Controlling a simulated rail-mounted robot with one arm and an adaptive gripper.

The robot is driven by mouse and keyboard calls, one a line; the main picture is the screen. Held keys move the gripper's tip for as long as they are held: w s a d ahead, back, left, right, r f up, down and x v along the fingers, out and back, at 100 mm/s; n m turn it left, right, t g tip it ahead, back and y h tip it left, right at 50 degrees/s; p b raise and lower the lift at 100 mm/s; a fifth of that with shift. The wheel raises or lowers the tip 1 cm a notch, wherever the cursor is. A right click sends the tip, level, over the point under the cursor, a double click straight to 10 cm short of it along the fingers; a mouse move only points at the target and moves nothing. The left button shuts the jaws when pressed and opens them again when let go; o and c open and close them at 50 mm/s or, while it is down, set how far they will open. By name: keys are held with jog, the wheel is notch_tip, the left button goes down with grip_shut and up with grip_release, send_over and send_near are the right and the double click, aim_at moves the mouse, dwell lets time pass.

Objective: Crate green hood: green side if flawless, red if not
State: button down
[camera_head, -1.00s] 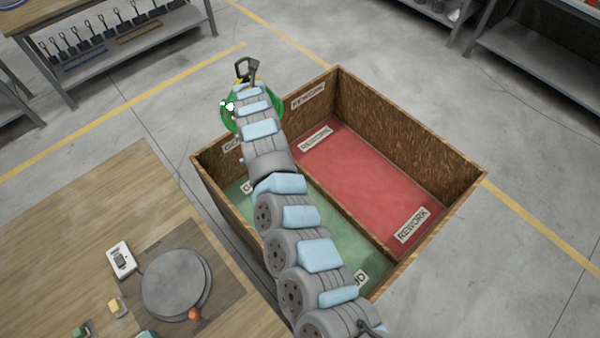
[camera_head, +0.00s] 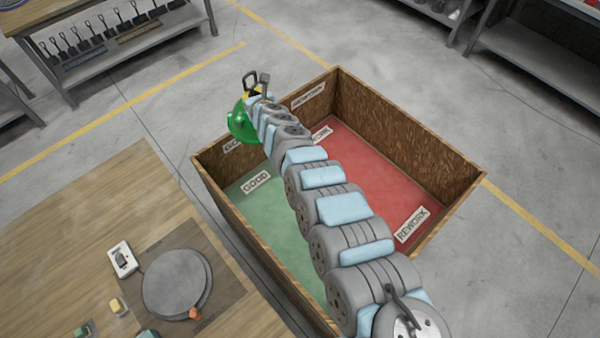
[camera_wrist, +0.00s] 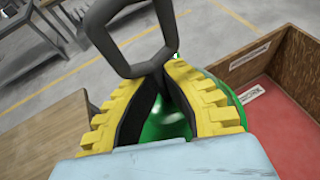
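The green hood (camera_head: 241,124) hangs from my gripper (camera_head: 254,96), near the far left corner of the wooden crate. My gripper's yellow fingers (camera_wrist: 165,75) close together around the dark loop handle (camera_wrist: 125,35) on the hood in the wrist view. The hood's green shell (camera_wrist: 168,125) shows between the fingers, and much of it is hidden. No mark shows on its visible part now. The crate (camera_head: 410,120) has a green-floored side (camera_head: 262,212) labelled GOOD at left and a red-floored side (camera_head: 375,160) labelled REWORK at right. My arm hides most of the divider.
A wooden table (camera_head: 70,230) stands at the left front, with a round grey plate (camera_head: 175,283), a white device (camera_head: 122,260) and small coloured blocks. A shelf (camera_head: 130,45) with a row of dark tools stands back left. Open floor lies behind the crate.

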jog(key=d+f, duration=0.1)
jog(key=f, duration=0.1)
jog(key=s+d+f+n+y, duration=0.1)
jog(key=f, duration=0.2)
jog(key=d+f+n+g+y+p, duration=0.1)
jog(key=f, duration=0.2)
jog(key=shift+s+d+f, duration=0.1)
jog(key=shift+s+f, duration=0.05)
jog(key=shift+f, duration=0.05)
jog(key=shift+s+d+f+n+g+y+p, duration=0.75)
jog(key=shift+s+d+f+n+y, duration=0.2)
jog(key=shift+s+d+f, duration=5.15)
notch_tip(320, 180, down, 41)
jog(key=s+a+b, duration=0.1)
jog(key=b, duration=4)
jog(key=shift+s+a, duration=0.15)
jog(key=shift+s, duration=0.05)
jog(key=shift+f, duration=0.1)
